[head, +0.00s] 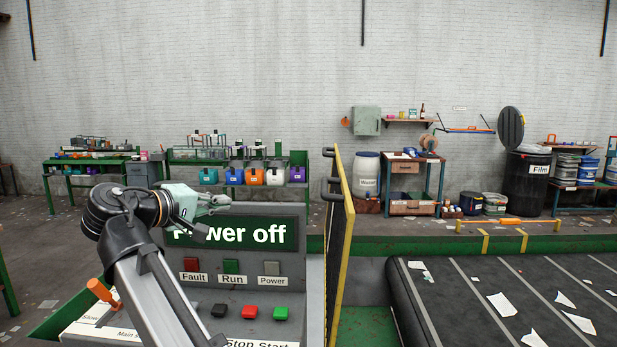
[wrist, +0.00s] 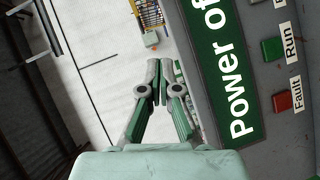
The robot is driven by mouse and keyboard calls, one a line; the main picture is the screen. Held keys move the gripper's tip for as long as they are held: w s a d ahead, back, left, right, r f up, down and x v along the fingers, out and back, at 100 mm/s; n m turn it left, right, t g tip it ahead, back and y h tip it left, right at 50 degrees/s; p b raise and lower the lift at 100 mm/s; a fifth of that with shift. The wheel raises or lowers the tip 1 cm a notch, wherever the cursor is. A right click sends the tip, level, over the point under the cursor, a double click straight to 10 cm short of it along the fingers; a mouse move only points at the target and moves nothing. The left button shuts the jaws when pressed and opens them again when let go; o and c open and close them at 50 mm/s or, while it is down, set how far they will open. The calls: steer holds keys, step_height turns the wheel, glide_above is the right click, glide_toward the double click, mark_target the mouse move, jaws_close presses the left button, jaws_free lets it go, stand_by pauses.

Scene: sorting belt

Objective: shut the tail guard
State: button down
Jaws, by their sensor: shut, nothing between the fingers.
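A tall guard panel (head: 344,235) with a yellow frame and dark mesh, which looks like the tail guard, stands upright and nearly edge-on between the control panel and the belt (head: 462,303). A black bar handle (head: 328,172) sticks out on its left side. The guard stands swung out, with a gap between it and the belt end. My gripper (head: 226,200) is left of the guard, in front of the control panel's display, and apart from both. In the wrist view my gripper (wrist: 158,68) is shut with nothing in it. The guard does not show in the wrist view.
The control panel (head: 262,270) carries a "Power off" display (head: 255,234), several buttons and an orange-handled lever (head: 97,289) at left. The display fills the right of the wrist view (wrist: 222,70). Paper scraps lie on the belt. Air above the panel, left of the guard, is free.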

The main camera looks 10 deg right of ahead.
steer(key=s+d+r+m+g+h, duration=0.2)
steer(key=d+r, duration=0.3)
steer(key=d, duration=0.3)
steer(key=p, duration=0.4)
glide_toward(322, 187)
steer(key=shift+g, duration=0.3)
steer(key=w+d, duration=0.1)
steer(key=w, duration=0.1)
steer(key=w+d+f, duration=0.1)
steer(key=w+d, duration=0.1)
steer(key=shift+d, duration=0.15)
steer(key=shift+d+f+h, duration=0.25)
steer(key=shift+d+h, duration=0.05)
steer(key=shift+d, duration=0.3)
